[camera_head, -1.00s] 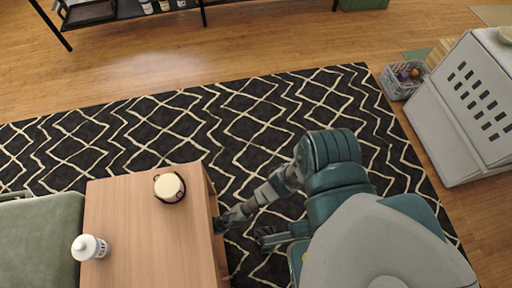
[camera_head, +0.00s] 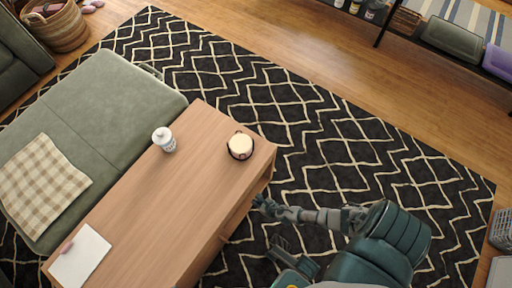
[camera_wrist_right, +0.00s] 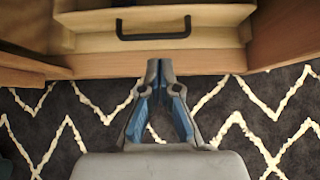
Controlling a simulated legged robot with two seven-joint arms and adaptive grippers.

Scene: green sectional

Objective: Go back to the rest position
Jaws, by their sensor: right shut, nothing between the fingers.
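My right gripper (camera_head: 262,203) is beside the right side of the wooden table (camera_head: 196,190), low and over the rug. In the right wrist view the right gripper (camera_wrist_right: 158,68) is shut and empty, with its fingertips together. It points at a drawer front (camera_wrist_right: 210,43) with a black handle (camera_wrist_right: 153,29); the fingertips are just below the handle, and I cannot tell whether they touch the wood.
On the table are a white bottle (camera_head: 164,140), a round cream-topped container (camera_head: 241,146) and a white sheet (camera_head: 80,257). A green sofa section (camera_head: 115,105) with a checkered cloth (camera_head: 42,185) stands left. The patterned rug (camera_head: 330,140) is open to the right.

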